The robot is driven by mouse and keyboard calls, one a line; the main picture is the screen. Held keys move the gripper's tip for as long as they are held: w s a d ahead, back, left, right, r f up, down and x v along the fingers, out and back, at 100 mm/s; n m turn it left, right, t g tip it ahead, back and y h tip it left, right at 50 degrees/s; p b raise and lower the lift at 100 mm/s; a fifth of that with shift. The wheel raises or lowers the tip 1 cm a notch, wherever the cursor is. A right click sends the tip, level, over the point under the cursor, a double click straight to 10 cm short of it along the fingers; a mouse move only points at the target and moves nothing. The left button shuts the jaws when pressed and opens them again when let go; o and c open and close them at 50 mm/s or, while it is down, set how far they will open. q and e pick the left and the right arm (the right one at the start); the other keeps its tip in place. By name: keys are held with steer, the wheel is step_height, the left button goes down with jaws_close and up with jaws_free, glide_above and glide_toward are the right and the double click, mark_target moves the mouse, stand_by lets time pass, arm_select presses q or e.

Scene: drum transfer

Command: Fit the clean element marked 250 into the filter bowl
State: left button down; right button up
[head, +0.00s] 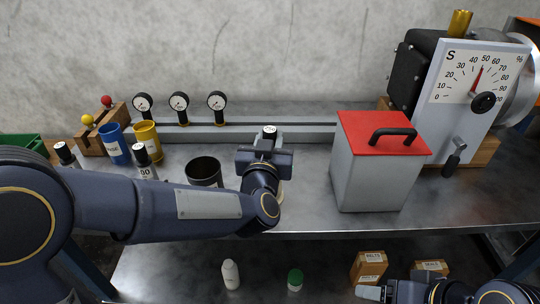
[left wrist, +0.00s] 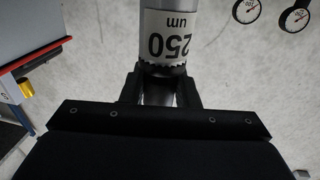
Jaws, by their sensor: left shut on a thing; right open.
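My left gripper (head: 265,158) is shut on a pale cylindrical element (head: 269,131) with a dark top. In the left wrist view the element (left wrist: 170,40) shows a white label reading "250 um", upside down, between the fingers (left wrist: 160,85). A dark, open-topped round vessel (head: 204,172), which looks like the filter bowl, stands on the bench just left of the gripper. The held element is to its right and apart from it. The vessel's inside looks dark, and its lower part is partly hidden by my left arm. My right gripper (head: 375,292) is open and empty at the lower right.
Two more elements (head: 64,154) (head: 142,155) stand at the left, near a blue cup (head: 116,146) and a yellow cup (head: 147,138). A red-lidded box (head: 372,170) stands right of my left gripper. Gauges (head: 179,103) line the back. A dial machine (head: 470,90) stands right.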

arm_select(q)
step_height(320, 180, down, 3)
steer(key=shift+f+b, duration=0.2)
steer(key=shift+b, duration=0.15)
steer(key=shift+f, duration=0.15)
steer(key=c, duration=1.1)
jaws_free()
steer(key=shift+r, duration=0.2)
steer(key=s, duration=0.4)
steer(key=s+a, duration=0.1)
steer(key=s, duration=0.7)
steer(key=shift+a, duration=0.3)
